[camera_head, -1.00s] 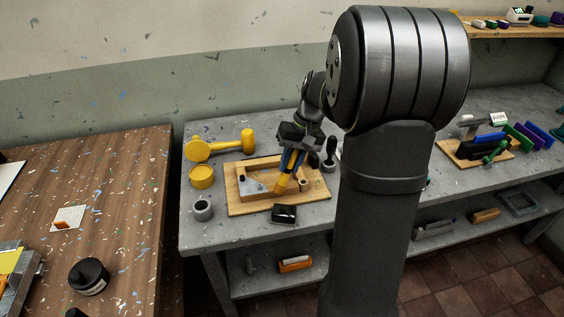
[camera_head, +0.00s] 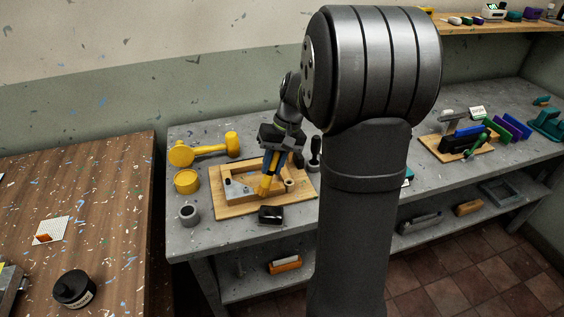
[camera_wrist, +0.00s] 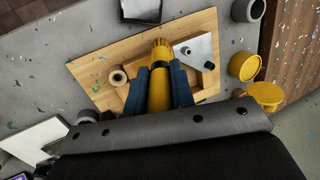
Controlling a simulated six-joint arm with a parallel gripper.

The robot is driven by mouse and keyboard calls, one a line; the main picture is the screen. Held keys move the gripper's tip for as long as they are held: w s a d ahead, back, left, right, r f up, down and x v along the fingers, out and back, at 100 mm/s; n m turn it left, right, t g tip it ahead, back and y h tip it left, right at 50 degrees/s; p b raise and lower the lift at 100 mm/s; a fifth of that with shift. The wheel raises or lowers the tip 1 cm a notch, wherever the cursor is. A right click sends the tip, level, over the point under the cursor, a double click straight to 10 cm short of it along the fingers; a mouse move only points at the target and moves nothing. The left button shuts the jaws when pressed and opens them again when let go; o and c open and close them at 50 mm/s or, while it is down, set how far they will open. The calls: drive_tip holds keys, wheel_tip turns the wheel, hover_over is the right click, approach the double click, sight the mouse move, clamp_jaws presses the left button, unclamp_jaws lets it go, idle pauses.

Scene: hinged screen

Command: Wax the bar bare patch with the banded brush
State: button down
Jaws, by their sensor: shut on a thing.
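The yellow brush (camera_wrist: 160,90) is held between the two blue fingers of my gripper (camera_wrist: 160,92) in the wrist view. Its tip points down at the wooden board (camera_wrist: 112,52). In the head view the brush (camera_head: 265,186) leans over the same board (camera_head: 235,210), beneath my gripper (camera_head: 272,168). A grey plate with dark spots (camera_wrist: 197,46) lies on the board beside the brush tip; it also shows in the head view (camera_head: 236,190). I cannot tell whether the tip touches anything. The bare patch is not clearly visible.
A yellow cup (camera_head: 187,182), a grey cup (camera_head: 189,216) and a yellow mallet (camera_head: 205,150) stand left of the board. A dark block (camera_head: 271,215) lies at its front edge. A ring-shaped roll (camera_wrist: 118,77) sits on the board.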

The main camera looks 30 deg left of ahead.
drive_tip(key=shift+s+a+r, duration=0.1)
drive_tip(key=shift+s+a, duration=0.95)
wheel_tip(320, 180, up, 8)
drive_tip(key=shift+w+d, duration=0.1)
idle(0.4)
